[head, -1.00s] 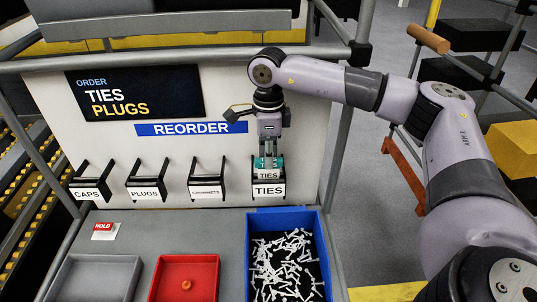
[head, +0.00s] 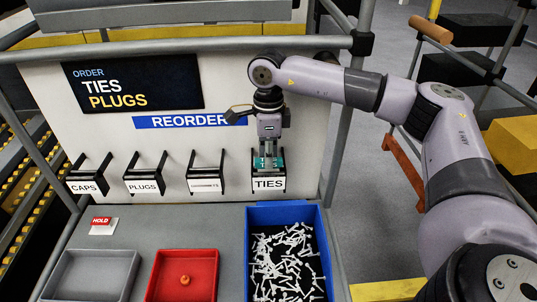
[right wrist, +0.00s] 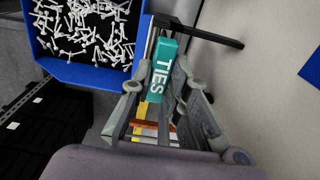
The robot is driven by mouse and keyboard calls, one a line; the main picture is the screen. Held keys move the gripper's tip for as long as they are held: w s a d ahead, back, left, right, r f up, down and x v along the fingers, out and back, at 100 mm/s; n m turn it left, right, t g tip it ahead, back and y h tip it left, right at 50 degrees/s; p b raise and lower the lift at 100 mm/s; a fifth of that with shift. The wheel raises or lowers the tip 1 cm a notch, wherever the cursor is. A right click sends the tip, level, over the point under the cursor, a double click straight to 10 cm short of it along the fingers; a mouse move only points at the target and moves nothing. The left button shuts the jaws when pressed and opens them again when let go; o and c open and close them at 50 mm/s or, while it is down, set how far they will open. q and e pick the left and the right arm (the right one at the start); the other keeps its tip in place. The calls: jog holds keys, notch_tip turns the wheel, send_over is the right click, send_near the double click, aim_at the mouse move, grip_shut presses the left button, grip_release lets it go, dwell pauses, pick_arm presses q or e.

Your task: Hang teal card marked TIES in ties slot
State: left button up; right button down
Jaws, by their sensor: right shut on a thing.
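The teal card marked TIES (head: 267,163) is upright at the ties slot (head: 268,184), the rightmost black holder on the white board. Its lower part is hidden behind the slot's white TIES label. My right gripper (head: 269,156) points down from above and is shut on the card. In the right wrist view the card (right wrist: 163,68) shows between the two fingers of my right gripper (right wrist: 165,95), beside a dark bar of the holder (right wrist: 205,31). I cannot tell whether the card rests on the slot. My left gripper is not in view.
Slots for CAPS (head: 88,186), PLUGS (head: 145,186) and another label (head: 205,185) are to the left. Below are a blue bin (head: 250,255) of white ties, a red tray (head: 207,262) and a grey tray (head: 62,270). A grey rail (head: 180,46) crosses above the board.

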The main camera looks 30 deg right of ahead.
jog(key=shift+f+b, duration=0.3)
jog(key=shift+f, duration=0.2)
jog(key=c, duration=1.5)
grip_release()
jog(key=shift+o, duration=0.2)
jog(key=shift+r, duration=0.1)
notch_tip(320, 180, up, 12)
